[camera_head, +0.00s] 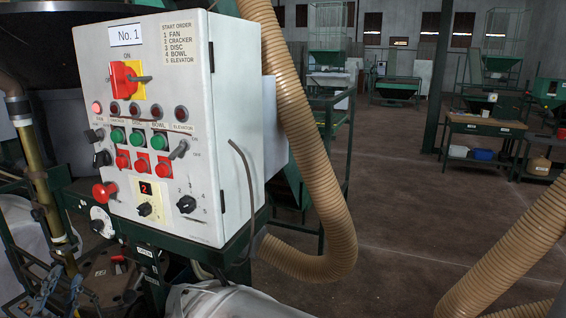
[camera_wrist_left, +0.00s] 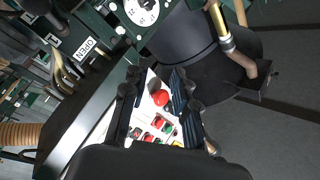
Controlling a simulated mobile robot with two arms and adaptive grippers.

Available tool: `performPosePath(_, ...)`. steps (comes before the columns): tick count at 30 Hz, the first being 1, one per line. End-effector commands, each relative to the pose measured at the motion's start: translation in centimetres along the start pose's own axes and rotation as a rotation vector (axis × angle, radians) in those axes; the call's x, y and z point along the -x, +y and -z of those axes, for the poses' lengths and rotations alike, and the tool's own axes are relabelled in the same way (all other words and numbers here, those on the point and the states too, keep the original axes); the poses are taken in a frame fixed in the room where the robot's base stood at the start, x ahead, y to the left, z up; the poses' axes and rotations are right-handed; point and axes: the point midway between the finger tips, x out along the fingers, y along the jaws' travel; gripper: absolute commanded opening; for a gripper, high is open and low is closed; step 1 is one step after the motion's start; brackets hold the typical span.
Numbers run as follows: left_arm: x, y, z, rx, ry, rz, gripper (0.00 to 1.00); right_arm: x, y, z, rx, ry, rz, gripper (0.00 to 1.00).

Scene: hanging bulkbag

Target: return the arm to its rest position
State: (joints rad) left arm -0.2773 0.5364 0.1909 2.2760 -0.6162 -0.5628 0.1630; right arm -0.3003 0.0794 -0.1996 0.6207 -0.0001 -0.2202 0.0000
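My left gripper (camera_head: 60,290) shows only in part at the lower left edge of the head view, below and left of the control box (camera_head: 160,120). In the left wrist view the gripper (camera_wrist_left: 156,76) has its two dark ridged fingers apart. The gap between them is empty. Through it I see the white panel with a red knob (camera_wrist_left: 160,97) and red and green buttons, beyond the fingers. No contact with the panel shows. My right gripper is in neither view.
A tan ribbed hose (camera_head: 310,150) curves down beside the box. A brass-coloured pipe (camera_head: 40,170) stands at the left. White bag material (camera_head: 230,303) lies below the box. Workbenches (camera_head: 485,126) stand at the back right. Open floor (camera_head: 400,200) lies right of the hose.

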Motion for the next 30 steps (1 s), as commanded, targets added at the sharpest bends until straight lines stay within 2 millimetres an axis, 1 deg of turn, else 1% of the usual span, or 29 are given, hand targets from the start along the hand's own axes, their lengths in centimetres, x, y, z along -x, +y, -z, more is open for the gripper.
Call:
performPosePath(1,1.8,2.9,-2.0,0.074,-0.112,-0.066,0.28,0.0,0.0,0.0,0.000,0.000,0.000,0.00)
performPosePath(2,2.9,4.6,-3.1,0.113,-0.181,-0.106,0.28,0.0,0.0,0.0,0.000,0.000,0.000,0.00)
performPosePath(3,4.5,6.8,-4.4,0.160,-0.268,-0.162,0.28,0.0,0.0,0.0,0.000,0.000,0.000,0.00)
performPosePath(5,7.3,10.1,-5.9,0.220,-0.394,-0.251,0.28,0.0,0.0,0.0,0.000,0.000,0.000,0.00)
performPosePath(6,9.4,12.2,-6.7,0.258,-0.474,-0.315,0.28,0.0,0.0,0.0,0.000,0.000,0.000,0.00)
performPosePath(8,12.7,15.1,-7.5,0.302,-0.586,-0.409,0.28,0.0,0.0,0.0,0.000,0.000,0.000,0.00)
performPosePath(9,14.8,16.7,-7.7,0.328,-0.651,-0.469,0.28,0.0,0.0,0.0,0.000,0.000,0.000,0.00)
performPosePath(11,17.6,18.8,-7.8,0.356,-0.734,-0.552,0.28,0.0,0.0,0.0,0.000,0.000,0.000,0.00)
performPosePath(12,19.5,20.0,-7.7,0.372,-0.784,-0.607,0.28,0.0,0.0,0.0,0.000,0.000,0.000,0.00)
performPosePath(15,23.5,22.2,-7.2,0.402,-0.883,-0.722,0.28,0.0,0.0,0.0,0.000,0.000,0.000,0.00)
performPosePath(17,25.7,23.2,-6.7,0.415,-0.933,-0.787,0.28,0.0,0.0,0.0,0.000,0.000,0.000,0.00)
performPosePath(18,27.1,23.9,-6.3,0.423,-0.964,-0.830,0.28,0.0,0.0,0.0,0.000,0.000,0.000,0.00)
performPosePath(20,29.2,24.6,-5.7,0.433,-1.007,-0.892,0.28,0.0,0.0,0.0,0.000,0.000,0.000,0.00)
performPosePath(21,30.6,25.1,-5.2,0.441,-1.034,-0.934,0.28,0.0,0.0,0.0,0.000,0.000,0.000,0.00)
performPosePath(24,33.5,26.1,-4.3,0.450,-1.091,-1.029,0.28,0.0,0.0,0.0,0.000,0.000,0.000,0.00)
performPosePath(26,33.1,27.8,-5.7,0.440,-1.096,-1.022,0.28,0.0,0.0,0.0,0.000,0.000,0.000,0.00)
performPosePath(30,33.1,31.4,-8.0,0.432,-1.107,-1.029,0.28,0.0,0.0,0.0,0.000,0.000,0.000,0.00)
